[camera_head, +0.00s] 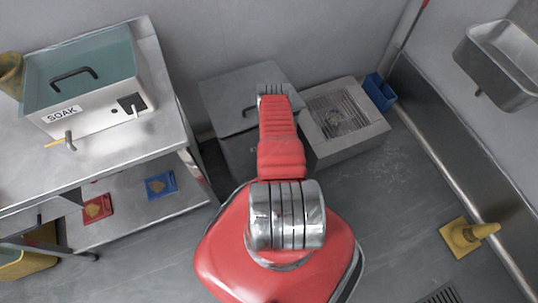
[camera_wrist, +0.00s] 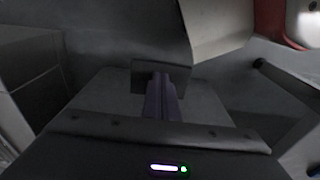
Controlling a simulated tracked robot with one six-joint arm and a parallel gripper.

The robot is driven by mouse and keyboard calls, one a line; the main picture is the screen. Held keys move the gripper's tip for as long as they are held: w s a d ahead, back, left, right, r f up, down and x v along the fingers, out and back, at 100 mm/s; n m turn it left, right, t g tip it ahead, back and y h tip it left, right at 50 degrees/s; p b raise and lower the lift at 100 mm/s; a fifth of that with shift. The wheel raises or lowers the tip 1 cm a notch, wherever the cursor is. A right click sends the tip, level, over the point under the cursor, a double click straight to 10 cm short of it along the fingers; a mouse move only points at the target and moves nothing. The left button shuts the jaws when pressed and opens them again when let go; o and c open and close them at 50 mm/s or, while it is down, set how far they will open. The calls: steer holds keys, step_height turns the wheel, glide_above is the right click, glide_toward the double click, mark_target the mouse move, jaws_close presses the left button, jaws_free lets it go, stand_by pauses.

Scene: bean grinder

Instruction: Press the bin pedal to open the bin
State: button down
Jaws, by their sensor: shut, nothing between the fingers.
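The grey bin (camera_head: 215,95) stands against the back wall in the head view. Its lid, with a dark handle (camera_head: 250,108), looks closed. My red arm reaches over its front right part and hides much of its front. The pedal cannot be made out in the head view. My gripper (camera_wrist: 161,80) shows in the wrist view, dark, with its fingers together and empty. A small dark plate-like shape lies around the fingertips there; I cannot tell whether it is the pedal or part of my gripper, nor whether anything touches.
A grey box with a grate (camera_head: 380,125) stands right of the bin, with a blue container (camera_head: 379,92) beyond it. A metal table (camera_head: 130,150) with a soak tank (camera_head: 95,85) is at left. A yellow object (camera_head: 466,237) lies on the open floor at right.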

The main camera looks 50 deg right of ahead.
steer(key=shift+f, duration=1.8)
steer(key=s, duration=0.1)
steer(key=s+a+r, duration=0.1)
steer(key=shift+s+a, duration=0.3)
steer(key=shift+r, duration=0.1)
step_height(320, 180, up, 14)
steer(key=s, duration=0.1)
steer(key=shift+a+f, duration=0.25)
steer(key=shift+a, duration=0.1)
steer(key=shift+s, duration=0.2)
stand_by(0.5)
